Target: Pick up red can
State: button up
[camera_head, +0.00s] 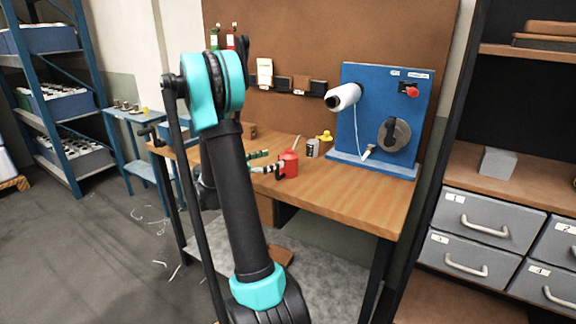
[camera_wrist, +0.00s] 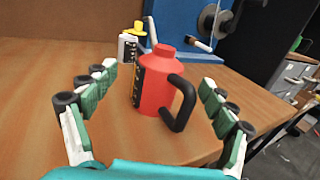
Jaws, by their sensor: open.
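The red can (camera_head: 289,163) stands upright on the wooden workbench (camera_head: 360,200). In the wrist view the red can (camera_wrist: 155,92) shows a black handle on its right side and a dark marked strip on its left. My gripper (camera_wrist: 160,95) is open, with one green-padded finger row on each side of the can. Gaps show between the pads and the can in the wrist view. In the head view my gripper (camera_head: 268,163) reaches toward the can from the left, and my arm hides part of the bench.
A grey can (camera_head: 312,148) and a yellow-topped container (camera_head: 325,141) stand behind the red can. Grey drawers (camera_head: 490,228) are further right. The bench front is clear.

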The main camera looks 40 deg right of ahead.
aim_at(281, 156)
jog(key=shift+s+d+r, duration=0.1)
jog(key=shift+s+d, duration=0.1)
jog(key=shift+d, duration=1.55)
jog(key=shift+s+d+r, duration=0.1)
jog(key=shift+s+d, duration=0.1)
jog(key=shift+d, duration=1.5)
jog(key=c, duration=1.6)
jog(key=shift+o, duration=0.2)
notch_tip(281, 156, up, 20)
